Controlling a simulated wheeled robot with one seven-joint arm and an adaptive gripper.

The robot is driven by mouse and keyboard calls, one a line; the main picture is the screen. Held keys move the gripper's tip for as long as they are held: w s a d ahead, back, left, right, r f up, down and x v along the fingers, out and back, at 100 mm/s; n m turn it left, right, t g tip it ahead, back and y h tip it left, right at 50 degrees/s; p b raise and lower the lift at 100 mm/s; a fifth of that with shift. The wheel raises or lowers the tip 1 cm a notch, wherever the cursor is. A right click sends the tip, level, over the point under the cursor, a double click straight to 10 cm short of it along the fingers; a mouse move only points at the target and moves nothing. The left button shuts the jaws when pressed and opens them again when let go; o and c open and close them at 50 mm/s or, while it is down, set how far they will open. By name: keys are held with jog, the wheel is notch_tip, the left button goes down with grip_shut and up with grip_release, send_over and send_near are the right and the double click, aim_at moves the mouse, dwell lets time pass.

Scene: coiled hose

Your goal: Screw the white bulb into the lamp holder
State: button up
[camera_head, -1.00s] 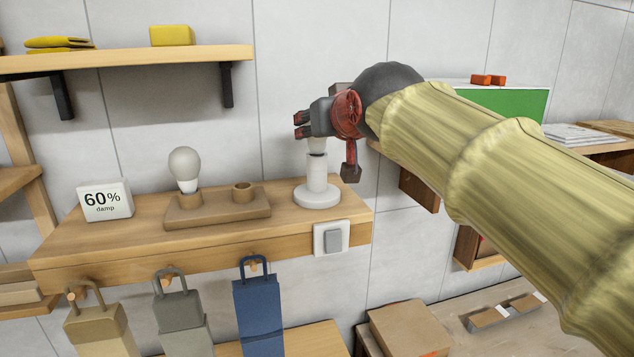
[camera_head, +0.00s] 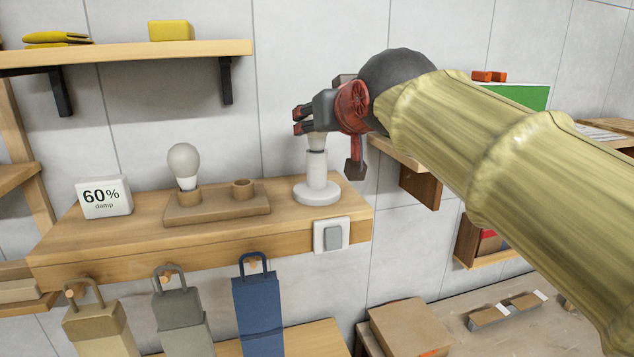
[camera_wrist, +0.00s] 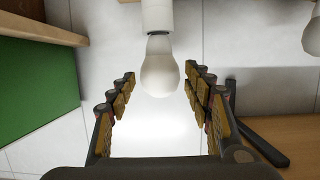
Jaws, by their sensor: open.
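The lamp holder (camera_head: 317,172) is a white post on a round base near the shelf's right end. A white bulb (camera_wrist: 160,74) sits at its top, neck against the holder's mouth in the wrist view, where the holder (camera_wrist: 157,16) also shows. How deep its thread is seated I cannot tell. My gripper (camera_head: 300,120) is at the bulb, hiding most of it in the head view. In the wrist view its fingers (camera_wrist: 164,95) stand apart on either side of the bulb, with gaps. A second white bulb (camera_head: 184,160) stands upright in the wooden rack's left socket.
The wooden rack (camera_head: 220,210) has an empty right socket (camera_head: 242,187). A sign reading 60% damp (camera_head: 104,197) stands at the left. A switch (camera_head: 332,235) is on the shelf's front edge, and bags (camera_head: 258,305) hang below. A green panel (camera_head: 515,96) is behind my arm.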

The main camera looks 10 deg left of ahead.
jog(key=v, duration=0.4)
jog(key=shift+s+d+b, duration=0.15)
jog(key=shift+s+b, duration=0.15)
jog(key=shift+b, duration=0.05)
jog(key=s+d+f+m+g+h, duration=0.15)
jog(key=s+d+f, duration=0.25)
jog(key=d+f, duration=0.55)
jog(key=s+d+f+m+g+h, duration=0.1)
jog(key=s+d+f+h, duration=0.2)
jog(key=d+f, duration=0.6)
jog(key=s+d+f+m+g, duration=0.1)
jog(key=s+d+f, duration=0.2)
jog(key=s+f, duration=0.3)
jog(key=s+d+f+m+g+h, duration=0.1)
jog(key=s+d+f, duration=0.3)
jog(key=f, duration=0.5)
jog(key=s+d+f+m+g+h, duration=0.1)
jog(key=s+d+f, duration=0.3)
jog(key=s+f, duration=0.4)
jog(key=shift+f+g, duration=0.15)
jog(key=shift+g, duration=0.7)
